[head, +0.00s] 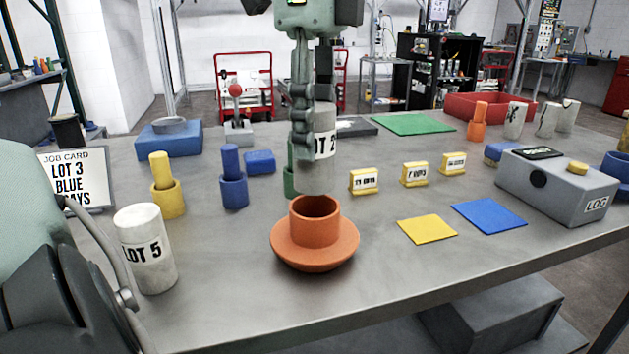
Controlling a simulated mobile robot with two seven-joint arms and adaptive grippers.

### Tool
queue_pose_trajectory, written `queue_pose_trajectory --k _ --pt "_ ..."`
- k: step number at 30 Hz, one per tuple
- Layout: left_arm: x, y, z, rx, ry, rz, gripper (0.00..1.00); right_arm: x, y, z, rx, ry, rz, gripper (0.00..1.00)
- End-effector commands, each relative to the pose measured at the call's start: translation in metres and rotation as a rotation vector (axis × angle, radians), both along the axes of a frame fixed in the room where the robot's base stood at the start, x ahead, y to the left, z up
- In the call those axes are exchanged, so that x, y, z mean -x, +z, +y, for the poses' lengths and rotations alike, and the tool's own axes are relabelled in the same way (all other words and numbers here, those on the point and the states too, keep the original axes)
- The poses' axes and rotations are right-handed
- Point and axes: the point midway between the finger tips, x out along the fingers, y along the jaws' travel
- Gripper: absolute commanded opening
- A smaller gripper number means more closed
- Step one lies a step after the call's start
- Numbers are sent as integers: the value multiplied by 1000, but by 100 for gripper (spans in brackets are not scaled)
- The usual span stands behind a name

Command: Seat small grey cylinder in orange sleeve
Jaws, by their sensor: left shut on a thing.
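The small grey cylinder (319,172), with a partly covered "LOT 2" label, hangs upright in my left gripper (312,150). The gripper points straight down and its fingers are shut on the cylinder's upper part. The orange sleeve (315,240) stands on the table with its wide flange down and its round opening facing up. The cylinder's lower end shows just above the sleeve's far rim and does not reach into the opening. From this one view I cannot tell the exact gap or whether they line up in depth. My right gripper is not in view.
A pale "LOT 5" cylinder (146,250) stands at the front left. Yellow (168,198) and blue (233,188) sleeves hold pegs behind it. A green sleeve (290,183) is partly hidden behind the held cylinder. A grey LOG box (560,185) stands right. The table around the orange flange is clear.

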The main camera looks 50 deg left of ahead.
Motion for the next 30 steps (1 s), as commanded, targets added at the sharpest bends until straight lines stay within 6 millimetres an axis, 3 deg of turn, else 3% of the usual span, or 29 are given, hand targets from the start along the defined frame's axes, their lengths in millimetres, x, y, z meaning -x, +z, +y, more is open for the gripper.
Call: queue_pose_trajectory --k 16,30 --pt "0 -66 0 2 0 -1 0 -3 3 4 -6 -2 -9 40" --pt "0 -72 0 1 1 -4 0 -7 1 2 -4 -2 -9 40"
